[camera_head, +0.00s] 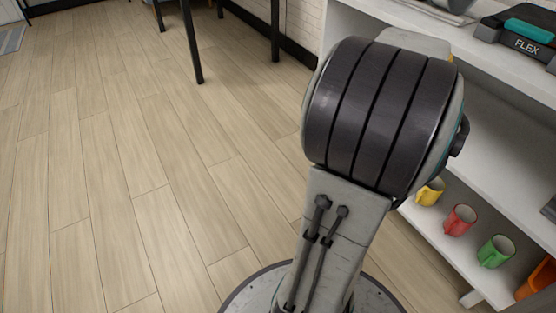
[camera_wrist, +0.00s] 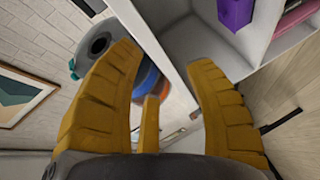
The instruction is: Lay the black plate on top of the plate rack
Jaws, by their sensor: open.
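My gripper (camera_wrist: 165,56) shows in the wrist view with its yellow fingers spread wide. It is open and nothing is between the fingers. In the head view my arm blocks the middle of the picture and the gripper itself does not show. I cannot make out the black plate or the plate rack in either view.
In the head view a white shelf unit (camera_head: 493,137) stands at right. Its lower shelf holds a yellow mug (camera_head: 430,192), a red mug (camera_head: 459,220) and a green mug (camera_head: 495,251). A FLEX case (camera_head: 520,38) lies on top. Floor at left (camera_head: 110,170) is clear.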

